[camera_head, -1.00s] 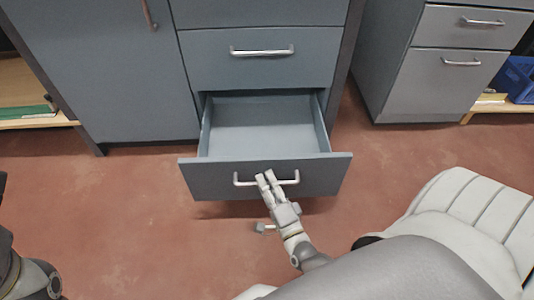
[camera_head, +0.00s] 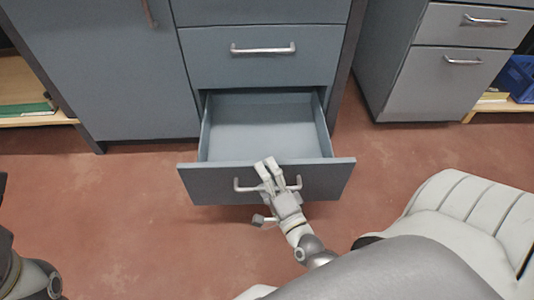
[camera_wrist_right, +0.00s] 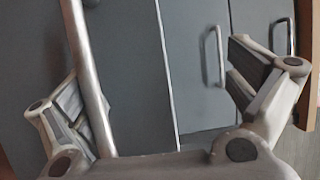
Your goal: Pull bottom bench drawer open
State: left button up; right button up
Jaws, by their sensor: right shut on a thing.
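The bottom bench drawer (camera_head: 218,184) is pulled well out in the head view, and its empty inside shows. Its front carries a silver bar handle (camera_head: 246,188). My right gripper (camera_head: 269,170) is at the middle of this handle, its fingers over the bar, and is shut on it. In the right wrist view, the handle bar (camera_wrist_right: 82,50) runs close along the left finger, and the other finger of the gripper (camera_wrist_right: 165,95) stands to the right. My left gripper is not in view; only part of my left arm shows at the left edge.
The drawer above (camera_head: 262,72) is closed. A second grey cabinet (camera_head: 445,85) stands at the right, with a blue crate (camera_head: 520,78) on a low wooden shelf beyond. The reddish floor (camera_head: 120,220) before the bench is clear.

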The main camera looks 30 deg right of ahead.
jog(key=shift+w+d+r, duration=0.1)
jog(key=shift+d+r, duration=0.1)
jog(key=shift+r, duration=0.5)
jog(key=shift+c, duration=0.3)
jog(key=shift+s+a+f, duration=0.2)
jog(key=shift+s+f, duration=0.05)
jog(key=shift+s, duration=0.9)
jog(key=shift+s+a+f, duration=0.15)
jog(key=shift+s+f, duration=0.15)
jog(key=shift+s, duration=0.8)
jog(key=shift+s+a+f, duration=0.2)
jog(key=shift+s+f, duration=0.05)
jog(key=shift+s, duration=0.9)
jog(key=c, duration=0.5)
jog(key=shift+s+a+f, duration=0.15)
jog(key=shift+s, duration=0.45)
jog(key=shift+s+a+f, duration=0.1)
jog(key=shift+s+a, duration=0.05)
jog(key=shift+s, duration=0.45)
jog(key=shift+s+a+f, duration=0.15)
jog(key=shift+s, duration=0.45)
jog(key=shift+c, duration=0.8)
jog(key=shift+s, duration=0.35)
jog(key=shift+c, duration=0.7)
jog(key=shift+s+a, duration=0.1)
jog(key=shift+s, duration=0.3)
jog(key=c, duration=0.5)
jog(key=shift+s+f, duration=0.2)
jog(key=shift+s, duration=0.2)
